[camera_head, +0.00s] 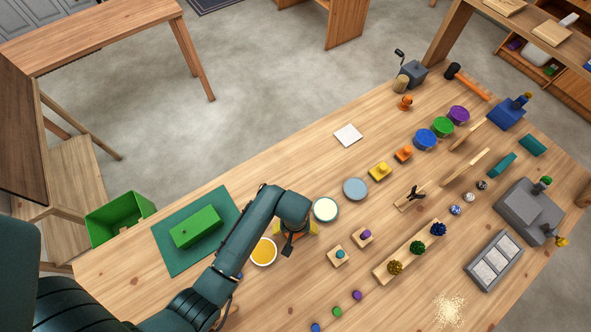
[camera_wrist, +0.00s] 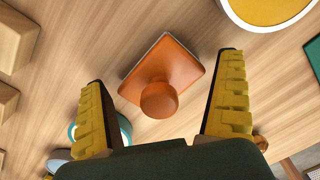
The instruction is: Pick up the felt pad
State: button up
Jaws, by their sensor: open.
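An orange square piece with a round knob on top (camera_wrist: 175,68) lies flat on the wooden table in the wrist view, with a thin pale edge beneath it. It seems to be the felt pad, though I cannot be sure from its look. My gripper (camera_wrist: 163,75) is open, with one yellow ribbed finger on each side of the piece and clear gaps to both. In the head view my gripper (camera_head: 295,231) is over the table's middle and hides most of the piece.
A yellow disc with a white rim (camera_head: 263,251) and a pale disc (camera_head: 325,209) lie close by. A green block (camera_head: 195,227) sits on a green mat (camera_head: 169,258). Small wooden blocks with knobs (camera_head: 340,256) stand to the right. A white square (camera_head: 348,135) lies farther back.

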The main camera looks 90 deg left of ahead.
jog(key=shift+f, duration=0.25)
jog(key=c, duration=1)
jog(key=shift+o, duration=0.2)
jog(key=shift+r, duration=0.15)
